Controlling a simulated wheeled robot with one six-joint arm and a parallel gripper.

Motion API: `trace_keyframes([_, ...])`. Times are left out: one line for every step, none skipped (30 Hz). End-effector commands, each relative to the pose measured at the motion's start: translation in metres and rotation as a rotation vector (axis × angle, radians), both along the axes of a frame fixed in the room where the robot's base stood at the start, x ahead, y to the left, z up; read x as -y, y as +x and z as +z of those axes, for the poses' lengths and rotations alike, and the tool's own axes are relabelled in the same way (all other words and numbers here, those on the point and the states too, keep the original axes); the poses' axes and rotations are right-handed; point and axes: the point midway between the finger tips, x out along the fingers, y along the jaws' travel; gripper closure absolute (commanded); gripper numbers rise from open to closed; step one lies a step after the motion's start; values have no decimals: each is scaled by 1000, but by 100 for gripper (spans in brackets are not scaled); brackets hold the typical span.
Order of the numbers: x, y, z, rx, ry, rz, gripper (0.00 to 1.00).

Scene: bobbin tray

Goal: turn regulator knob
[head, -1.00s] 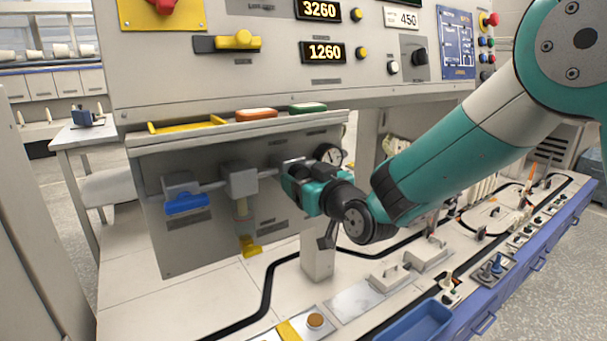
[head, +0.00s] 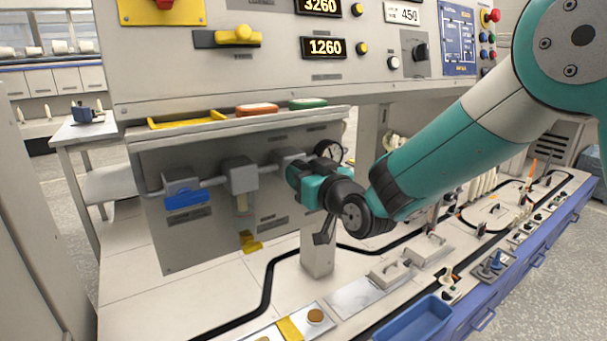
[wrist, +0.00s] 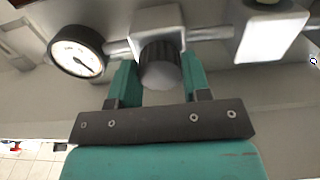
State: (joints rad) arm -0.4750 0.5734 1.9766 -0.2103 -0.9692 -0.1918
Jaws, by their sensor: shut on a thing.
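The regulator knob (wrist: 160,66) is a dark ribbed cylinder under a light grey regulator block (wrist: 157,18) in the wrist view. My gripper (wrist: 160,80) has its teal fingers on both sides of the knob and is shut on it. A round white pressure gauge (wrist: 77,52) with a black rim and dark needle is on the left of the regulator. In the head view my gripper (head: 308,178) is at the pipe on the grey panel, and it hides the knob. The gauge (head: 328,150) is partly visible behind my gripper there.
A blue lever (head: 186,199) and a yellow-tipped filter bowl (head: 249,242) are left of my gripper along the pipe. A shelf lip (head: 200,131) with coloured pieces runs above. A blue tray (head: 415,322) is on the bench below.

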Motion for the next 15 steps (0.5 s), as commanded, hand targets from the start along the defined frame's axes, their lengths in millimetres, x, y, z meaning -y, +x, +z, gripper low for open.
trace_keyframes([0,0,-1,-15,21,1,80])
trace_keyframes([0,0,-1,-27,38,1,80])
trace_keyframes([0,0,-1,-42,60,1,80])
trace_keyframes([0,0,-1,-55,79,1,80])
trace_keyframes([0,0,-1,-69,100,1,80])
trace_keyframes([0,0,-1,-88,128,1,80])
trace_keyframes([0,-1,-1,-103,150,1,80])
trace_keyframes([0,-1,-1,-119,172,0,80])
trace_keyframes([0,-1,-1,-140,204,0,80])
trace_keyframes([0,-1,-1,-156,228,0,80])
trace_keyframes([0,-1,-1,-172,251,0,80])
trace_keyframes([0,-1,-1,-193,282,0,80])
trace_keyframes([0,-1,-1,-209,306,0,80])
trace_keyframes([0,-1,-1,-225,330,0,80])
trace_keyframes([0,-1,-1,-247,361,0,80])
